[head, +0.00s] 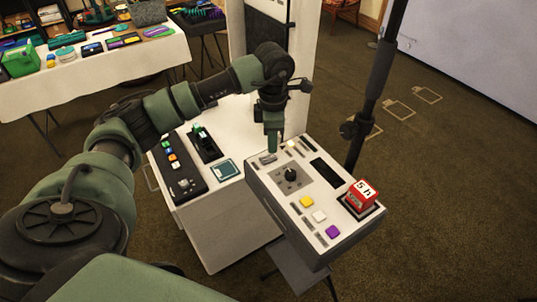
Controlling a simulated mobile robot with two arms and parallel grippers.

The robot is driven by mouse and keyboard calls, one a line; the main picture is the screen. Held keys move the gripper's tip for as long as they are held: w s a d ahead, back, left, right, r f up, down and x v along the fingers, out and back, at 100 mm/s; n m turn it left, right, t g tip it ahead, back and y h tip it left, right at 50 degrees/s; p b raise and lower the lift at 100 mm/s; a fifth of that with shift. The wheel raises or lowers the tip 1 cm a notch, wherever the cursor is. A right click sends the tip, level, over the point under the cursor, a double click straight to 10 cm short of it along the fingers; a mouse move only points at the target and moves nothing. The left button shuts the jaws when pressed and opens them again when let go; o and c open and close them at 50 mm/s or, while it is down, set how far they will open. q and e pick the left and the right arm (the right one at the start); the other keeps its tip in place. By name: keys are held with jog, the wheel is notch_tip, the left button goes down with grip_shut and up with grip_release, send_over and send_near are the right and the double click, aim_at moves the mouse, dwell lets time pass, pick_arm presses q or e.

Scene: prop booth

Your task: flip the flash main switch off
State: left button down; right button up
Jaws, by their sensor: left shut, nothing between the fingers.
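No label naming the flash main switch can be read. My right gripper is not in view.
The box also carries a black knob (291,175), yellow, white and purple buttons, and a red block (361,195) marked "5 h". A white cabinet (215,222) with a black button panel stands close on the left. A dark pole (372,90) rises behind the box.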

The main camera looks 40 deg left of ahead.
aim_at(271, 157)
pick_arm(q)
notch_tip(271, 157, up, 5)
jog(key=shift+f+p, duration=0.1)
jog(key=shift+p, duration=1.15)
jog(key=shift+s, duration=0.1)
